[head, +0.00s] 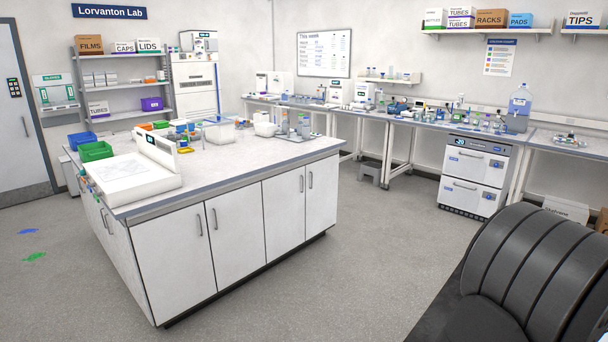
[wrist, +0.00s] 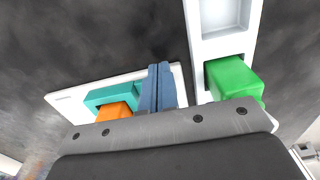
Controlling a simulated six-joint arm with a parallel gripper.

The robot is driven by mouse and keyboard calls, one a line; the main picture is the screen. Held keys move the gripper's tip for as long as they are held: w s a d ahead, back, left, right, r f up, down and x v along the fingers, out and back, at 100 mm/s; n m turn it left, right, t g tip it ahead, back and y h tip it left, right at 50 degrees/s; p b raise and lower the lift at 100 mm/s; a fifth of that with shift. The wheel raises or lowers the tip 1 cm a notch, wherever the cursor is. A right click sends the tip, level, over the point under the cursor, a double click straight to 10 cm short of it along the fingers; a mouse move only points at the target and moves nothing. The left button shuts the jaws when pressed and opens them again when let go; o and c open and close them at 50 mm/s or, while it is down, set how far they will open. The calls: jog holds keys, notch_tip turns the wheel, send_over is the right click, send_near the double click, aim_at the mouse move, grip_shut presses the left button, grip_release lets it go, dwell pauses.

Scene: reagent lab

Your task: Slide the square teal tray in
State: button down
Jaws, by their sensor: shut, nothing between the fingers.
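In the wrist view, a teal piece (wrist: 108,95), which looks like the square teal tray, shows at a white panel (wrist: 66,98) left of my fingers. Its lower part is covered by an orange piece (wrist: 114,111) and my gripper body. My gripper (wrist: 158,68) has two blue fingers pressed together with nothing between them. They pass in front of the white panel, close to the right end of the teal piece. I cannot tell whether they touch it, or how far it sticks out. In the head view I cannot make out the tray or my gripper.
Right of my fingers, a green block (wrist: 232,78) sticks out of a white unit (wrist: 207,50) with a recess above it. In the head view, a white island bench (head: 230,160) holds green (head: 95,151) and blue bins (head: 81,140).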

jog(key=shift+w+d, duration=1.15)
jog(key=shift+w+d, duration=1.2)
jog(key=shift+w, duration=0.05)
